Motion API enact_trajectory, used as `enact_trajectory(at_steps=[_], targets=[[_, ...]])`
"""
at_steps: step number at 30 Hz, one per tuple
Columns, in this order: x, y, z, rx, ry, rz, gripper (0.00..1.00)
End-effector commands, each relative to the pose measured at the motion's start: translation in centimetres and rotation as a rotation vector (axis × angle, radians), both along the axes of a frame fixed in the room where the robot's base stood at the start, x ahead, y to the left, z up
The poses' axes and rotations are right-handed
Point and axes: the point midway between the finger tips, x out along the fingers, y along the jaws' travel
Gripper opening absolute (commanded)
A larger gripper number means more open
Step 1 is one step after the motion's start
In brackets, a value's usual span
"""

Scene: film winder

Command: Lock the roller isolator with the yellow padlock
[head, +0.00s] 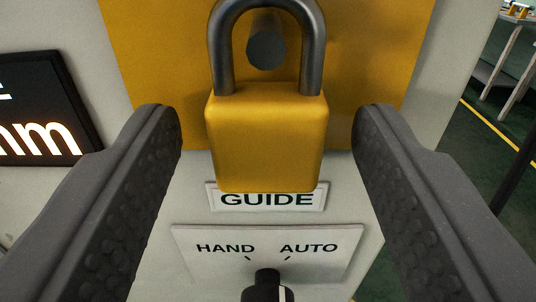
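The yellow padlock (266,142) is upright in the middle of the head view. Its dark shackle (222,50) faces up, and the end of a dark round peg (266,50) shows inside the shackle loop. Behind it is a yellow-orange plate (160,70). My gripper (267,130) is open, with one finger on each side of the padlock body. A gap shows on both sides, so neither finger seems to touch it. The shackle's top is at the picture's upper edge. I see nothing marked as the roller isolator.
Below the padlock are a GUIDE label (310,198), partly covered, and a HAND/AUTO plate (190,240) with a black selector knob (267,285). A lit display (40,135) is at left. Green floor (480,170) and a table (520,20) show at right.

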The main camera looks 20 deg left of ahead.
Motion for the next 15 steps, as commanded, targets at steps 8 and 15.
enact_trajectory(at_steps=[8, 15], targets=[[0.0, 0.0, 0.0, 0.0, 0.0, 0.0, 0.57], [-1.3, -0.4, 0.1, 0.001, -0.002, 0.0, 0.57]])
